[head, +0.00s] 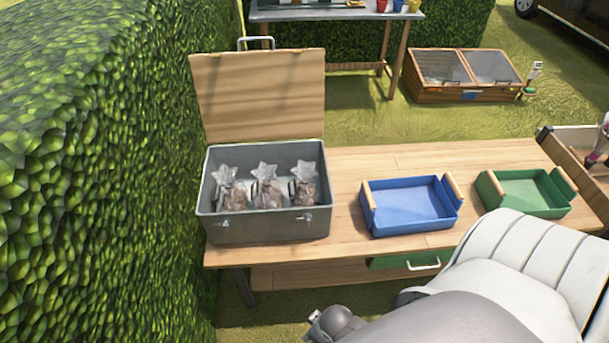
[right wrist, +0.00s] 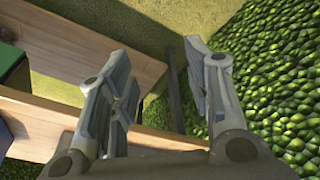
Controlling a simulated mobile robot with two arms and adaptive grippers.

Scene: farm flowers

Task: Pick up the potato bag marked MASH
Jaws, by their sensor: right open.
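Three small clear bags with brown contents and star-shaped gathered tops stand in a row in an open grey metal box (head: 268,228) in the head view. They are the left bag (head: 228,193), the middle bag (head: 267,190) and the right bag (head: 304,184). Their labels are too small to read, so I cannot tell which is marked MASH. My right gripper (right wrist: 155,55) is open and empty in the right wrist view, near the table edge and the hedge. No bag shows in that view. My left gripper is not in view.
The box's wooden lid (head: 258,97) stands open at its back. A blue tray (head: 410,228) and a green tray (head: 545,210) lie to its right on the wooden table (head: 350,185). A tall hedge (head: 100,190) closes in the left side.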

